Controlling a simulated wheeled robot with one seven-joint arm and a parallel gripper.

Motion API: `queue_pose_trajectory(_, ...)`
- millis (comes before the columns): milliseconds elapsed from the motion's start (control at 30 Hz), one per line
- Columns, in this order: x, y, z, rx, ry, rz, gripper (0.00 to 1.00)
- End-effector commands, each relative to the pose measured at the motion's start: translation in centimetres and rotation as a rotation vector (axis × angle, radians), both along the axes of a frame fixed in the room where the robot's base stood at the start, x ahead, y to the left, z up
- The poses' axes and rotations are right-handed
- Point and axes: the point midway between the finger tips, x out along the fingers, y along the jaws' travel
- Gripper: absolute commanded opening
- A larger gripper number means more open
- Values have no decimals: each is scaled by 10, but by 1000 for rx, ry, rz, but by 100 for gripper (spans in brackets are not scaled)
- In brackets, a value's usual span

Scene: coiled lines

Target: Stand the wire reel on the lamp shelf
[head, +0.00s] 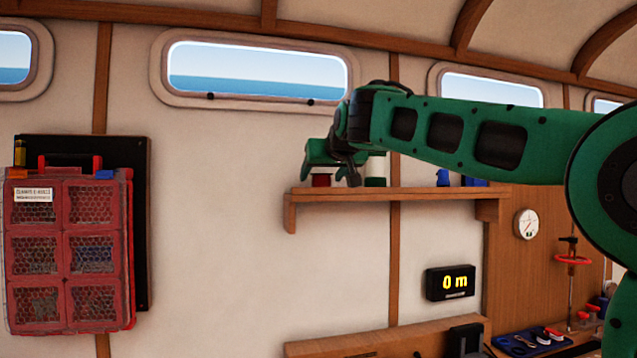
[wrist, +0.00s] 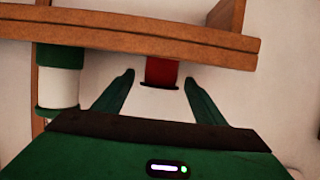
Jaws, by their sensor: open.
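A small red spool with a dark flange, seemingly the wire reel (head: 321,181), stands upright near the left end of the wooden wall shelf (head: 345,195), seemingly the lamp shelf. My gripper (head: 331,172) is at the reel, its fingers open. The wrist view looks upside down, with the shelf edge (wrist: 120,36) across the top. There the reel (wrist: 161,72) shows in the gap between my open fingertips (wrist: 160,80), with clear space on both sides.
A white and green cylinder (head: 376,172) stands on the shelf beside the gripper; it also shows in the wrist view (wrist: 58,85). Blue items (head: 474,182) sit farther right. A red caged organiser (head: 68,250) hangs left. A depth display (head: 450,282) is below.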

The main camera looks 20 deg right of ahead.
Motion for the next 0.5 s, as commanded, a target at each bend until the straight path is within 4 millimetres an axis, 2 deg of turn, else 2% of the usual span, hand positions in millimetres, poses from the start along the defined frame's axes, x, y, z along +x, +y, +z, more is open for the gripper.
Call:
queue_pose_trajectory(300,-59,1,22,0,-3,0,65)
queue_pose_trajectory(500,-88,2,33,0,-2,0,65)
